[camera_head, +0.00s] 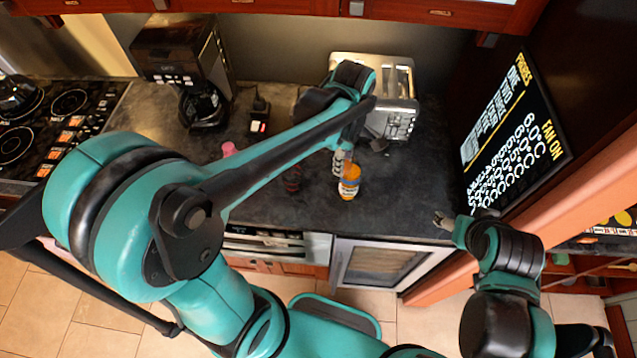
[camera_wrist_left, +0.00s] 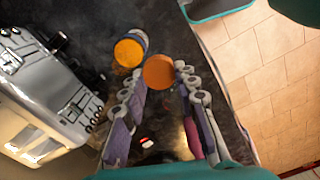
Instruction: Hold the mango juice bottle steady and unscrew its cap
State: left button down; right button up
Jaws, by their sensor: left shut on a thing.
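The mango juice bottle (camera_head: 349,188) stands on the dark counter in the head view, with an orange and white body. In the left wrist view a round orange-yellow shape with a pale band (camera_wrist_left: 128,52) looks like the bottle from above. My left gripper (camera_head: 346,157) is above the bottle, pointing down. In the left wrist view an orange disc, which looks like the cap (camera_wrist_left: 160,72), is between its fingertips, and the gripper is shut on it. I cannot tell whether disc and bottle touch. My right gripper (camera_head: 443,219) is right of the bottle and apart from it; its jaw opening is unclear.
A toaster (camera_head: 401,112) stands behind the bottle, close to my left wrist. A coffee maker (camera_head: 188,62) is at the back left. A pink item (camera_head: 229,149) and a dark item (camera_head: 292,180) are left of the bottle. The counter right of the bottle is mostly clear.

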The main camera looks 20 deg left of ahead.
pick_arm(q)
jog(key=shift+s+a, duration=0.1)
jog(key=shift+s, duration=0.1)
jog(key=w+a+f+b, duration=0.1)
jog(key=w+a+f, duration=0.1)
jog(key=a+f, duration=0.9)
jog(key=shift+w+f+b, duration=0.15)
jog(key=shift+w+b, duration=0.1)
jog(key=shift+b, duration=0.05)
pick_arm(e)
jog(key=shift+d+f+m, duration=0.15)
jog(key=shift+f+m, duration=0.3)
jog(key=shift+m, duration=0.05)
pick_arm(q)
jog(key=shift+a, duration=0.1)
pick_arm(e)
jog(key=shift+s+f, duration=0.1)
jog(key=shift+s, duration=0.05)
pick_arm(q)
jog(key=shift+f, duration=0.2)
jog(key=c, duration=1.2)
grip_release()
jog(key=shift+o, duration=0.2)
pick_arm(e)
jog(key=shift+f, duration=0.15)
